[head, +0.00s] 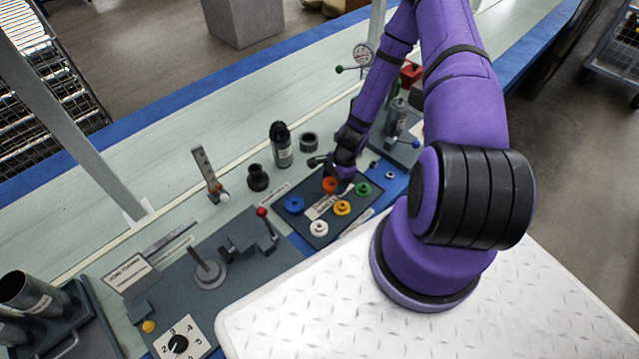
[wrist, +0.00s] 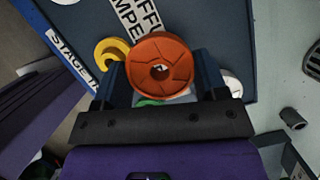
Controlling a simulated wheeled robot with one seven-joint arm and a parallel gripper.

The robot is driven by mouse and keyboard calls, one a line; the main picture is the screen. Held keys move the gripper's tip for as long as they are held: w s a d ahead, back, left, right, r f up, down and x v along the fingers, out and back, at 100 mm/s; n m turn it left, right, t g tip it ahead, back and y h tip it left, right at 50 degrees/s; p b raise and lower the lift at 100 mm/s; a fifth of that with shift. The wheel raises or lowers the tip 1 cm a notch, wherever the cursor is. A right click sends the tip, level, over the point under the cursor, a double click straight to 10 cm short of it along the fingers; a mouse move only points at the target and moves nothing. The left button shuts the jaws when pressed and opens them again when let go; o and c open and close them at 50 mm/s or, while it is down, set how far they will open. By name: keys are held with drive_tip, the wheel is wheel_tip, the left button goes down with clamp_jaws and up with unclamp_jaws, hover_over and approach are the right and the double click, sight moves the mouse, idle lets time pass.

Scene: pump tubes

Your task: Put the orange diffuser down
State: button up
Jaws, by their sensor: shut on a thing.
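The orange diffuser (wrist: 162,68) is a round disc with a central hole. In the wrist view it sits between the two fingers of my gripper (wrist: 162,80), which is shut on it. In the head view the orange diffuser (head: 330,184) shows at the fingertips of my gripper (head: 334,176), over the dark blue mat (head: 283,220) marked for diffusers and impellers. I cannot tell whether it touches the mat. A yellow ring (head: 342,208), a blue ring (head: 294,204), a green ring (head: 363,188) and a white ring (head: 319,228) lie on the mat around it.
A black bottle (head: 281,145), a dark fitting (head: 258,178) and a dark ring (head: 309,142) stand behind the mat. A red-knobbed lever (head: 265,218) rises from the grey fixture to the left.

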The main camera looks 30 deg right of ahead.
hover_over(316, 190)
drive_tip(key=d, duration=0.2)
drive_tip(key=shift+s+a+f, duration=0.2)
drive_tip(key=shift+s+a, duration=0.05)
drive_tip(key=shift+w+a+f, duration=0.1)
drive_tip(key=shift+w+f, duration=0.05)
drive_tip(key=shift+f, duration=0.75)
drive_tip(key=shift+w+a+f, duration=0.1)
drive_tip(key=shift+f, duration=0.8)
drive_tip(key=o, duration=1)
drive_tip(key=shift+f, duration=0.1)
